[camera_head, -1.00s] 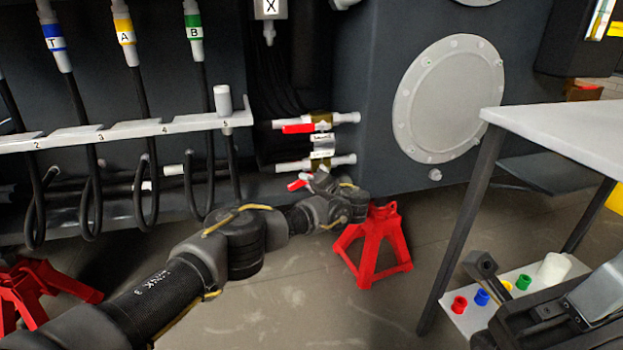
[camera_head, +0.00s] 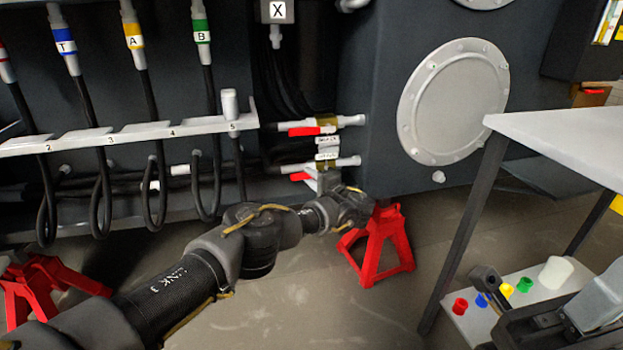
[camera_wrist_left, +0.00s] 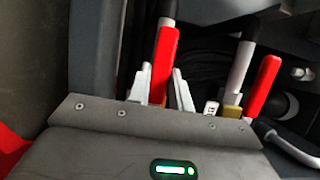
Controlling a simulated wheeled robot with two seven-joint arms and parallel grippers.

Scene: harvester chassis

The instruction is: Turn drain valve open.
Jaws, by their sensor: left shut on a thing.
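Two valves with red lever handles sit one above the other on the dark chassis. The upper valve's red handle (camera_head: 303,131) lies level, pointing left. The lower valve's red handle (camera_head: 300,176) is just left of my left gripper (camera_head: 322,180), which partly hides this valve. In the left wrist view, my left gripper's fingers (camera_wrist_left: 162,90) are shut on a red handle (camera_wrist_left: 165,55). The other red handle (camera_wrist_left: 263,85) stands to the right, clear of the fingers. My right gripper (camera_head: 500,295) shows partly at lower right; its jaws cannot be made out.
A red jack stand (camera_head: 375,245) stands just below my left gripper. A grey table (camera_head: 570,135) is at right, with colored caps on its lower shelf (camera_head: 470,318). Hoses hang from a numbered rack (camera_head: 130,133) at left. The floor in front is open.

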